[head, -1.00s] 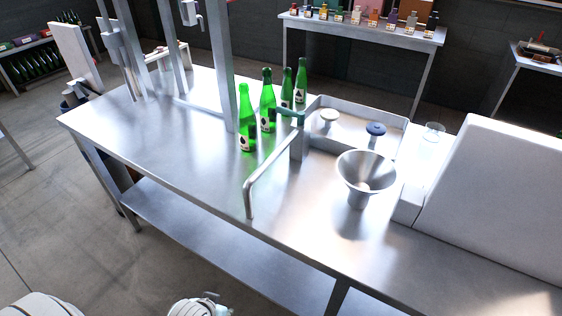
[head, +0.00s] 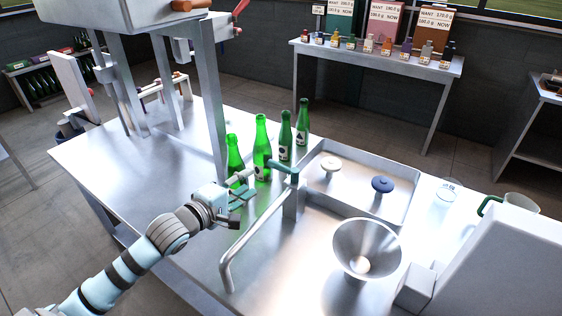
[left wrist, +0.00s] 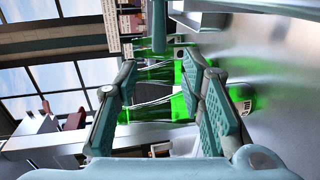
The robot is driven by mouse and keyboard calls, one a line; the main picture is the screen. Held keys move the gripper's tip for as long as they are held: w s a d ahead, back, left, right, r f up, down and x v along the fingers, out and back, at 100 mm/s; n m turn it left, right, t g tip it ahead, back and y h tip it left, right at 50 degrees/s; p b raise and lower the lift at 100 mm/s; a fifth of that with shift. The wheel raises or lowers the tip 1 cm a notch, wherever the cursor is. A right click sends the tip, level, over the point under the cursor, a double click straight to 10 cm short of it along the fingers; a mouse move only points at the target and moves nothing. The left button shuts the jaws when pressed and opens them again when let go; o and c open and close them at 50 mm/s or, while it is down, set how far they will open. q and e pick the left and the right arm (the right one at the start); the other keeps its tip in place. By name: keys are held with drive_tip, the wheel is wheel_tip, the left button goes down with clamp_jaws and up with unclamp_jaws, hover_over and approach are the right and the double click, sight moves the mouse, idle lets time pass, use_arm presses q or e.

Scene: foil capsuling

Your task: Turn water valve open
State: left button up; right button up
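The water tap is a grey metal post with a long bent spout (head: 252,238) and a teal valve handle (head: 284,169) on top, at the edge of the sink basin. My left gripper (head: 246,192) is just left of the handle in the head view, apart from it. In the left wrist view, my left gripper (left wrist: 158,78) has its two teal fingers spread with nothing held between them. A teal bar, seemingly the handle (left wrist: 159,28), shows beyond the fingertips. My right gripper is not in view.
Several green bottles (head: 262,150) stand close behind the handle and left gripper. A metal funnel (head: 366,248) stands in front. The table's left part (head: 110,170) is clear.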

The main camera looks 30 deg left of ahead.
sight(274, 167)
use_arm(q)
drive_tip(key=b+x, duration=0.1)
drive_tip(key=x, duration=0.3)
drive_tip(key=b+x, duration=0.1)
drive_tip(key=x, duration=0.3)
drive_tip(key=b+x, duration=0.1)
drive_tip(key=x, duration=0.4)
drive_tip(key=shift+d+f, duration=0.1)
drive_tip(key=shift+d, duration=0.3)
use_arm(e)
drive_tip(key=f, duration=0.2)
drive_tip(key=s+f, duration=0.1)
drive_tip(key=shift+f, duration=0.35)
use_arm(q)
drive_tip(key=shift+s, duration=0.15)
drive_tip(key=shift+c, duration=0.5)
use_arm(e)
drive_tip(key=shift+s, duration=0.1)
use_arm(q)
clamp_jaws()
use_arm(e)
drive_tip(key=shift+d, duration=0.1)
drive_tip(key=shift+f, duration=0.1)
